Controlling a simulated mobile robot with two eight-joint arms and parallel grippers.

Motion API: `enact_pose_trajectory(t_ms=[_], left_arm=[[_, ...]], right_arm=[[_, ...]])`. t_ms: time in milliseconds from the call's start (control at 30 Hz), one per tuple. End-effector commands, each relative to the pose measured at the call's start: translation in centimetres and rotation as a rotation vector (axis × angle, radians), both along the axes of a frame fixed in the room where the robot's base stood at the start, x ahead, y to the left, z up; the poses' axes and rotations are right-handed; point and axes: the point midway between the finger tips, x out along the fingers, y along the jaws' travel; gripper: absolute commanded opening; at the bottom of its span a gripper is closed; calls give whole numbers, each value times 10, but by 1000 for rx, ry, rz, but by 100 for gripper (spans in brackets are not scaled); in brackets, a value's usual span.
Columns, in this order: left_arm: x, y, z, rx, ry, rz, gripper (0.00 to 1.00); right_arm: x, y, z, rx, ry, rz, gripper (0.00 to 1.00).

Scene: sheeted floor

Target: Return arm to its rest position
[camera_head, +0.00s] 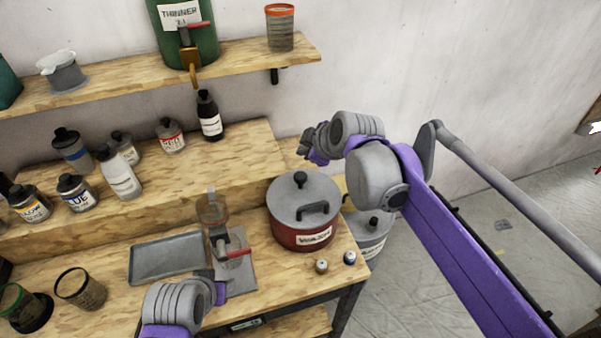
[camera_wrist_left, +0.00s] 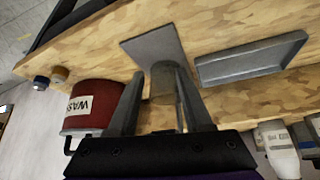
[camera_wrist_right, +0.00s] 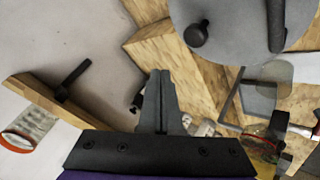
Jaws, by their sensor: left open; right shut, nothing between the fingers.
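My right arm reaches in from the right in the head view. Its gripper (camera_head: 309,143) is above the back work surface, behind the lidded red pot (camera_head: 302,236). In the right wrist view the right fingers (camera_wrist_right: 158,76) are together and empty, with the pot's grey lid (camera_wrist_right: 232,38) above them. My left gripper (camera_head: 213,282) is low over the front bench. Contact with the cup cannot be told.
A metal tray (camera_head: 168,258) lies left of a grey plate (camera_head: 243,279). Several bottles, including a dark one (camera_head: 209,117), stand at the back. The shelf (camera_head: 235,61) holds a green thinner container (camera_head: 187,47) and an orange-banded cup (camera_head: 280,30). Two small jars sit near the bench corner.

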Motion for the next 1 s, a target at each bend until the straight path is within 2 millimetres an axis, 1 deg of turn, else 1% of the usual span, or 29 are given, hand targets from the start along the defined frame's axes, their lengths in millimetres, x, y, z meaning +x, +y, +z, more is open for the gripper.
enact_pose_trajectory(t_ms=[533,633,667,767,800,867,900,967,1000], left_arm=[[-1,0,-1,0,1,0,50],[-1,0,-1,0,1,0,50],[-1,0,-1,0,1,0,50],[-1,0,-1,0,1,0,50],[-1,0,-1,0,1,0,50],[-1,0,-1,0,1,0,50],[-1,0,-1,0,1,0,50],[-1,0,-1,0,1,0,50],[-1,0,-1,0,1,0,50]], right_arm=[[-1,0,-1,0,1,-2,0],[-10,-10,-5,15,21,-39,0],[-16,-15,-8,25,35,-65,0],[-49,-43,-25,80,104,-202,0],[-67,-57,-35,109,139,-278,0],[-97,-79,-53,156,192,-404,0],[-117,-93,-66,189,226,-493,0],[-146,-112,-86,237,270,-624,0],[-164,-123,-99,269,294,-708,0]])
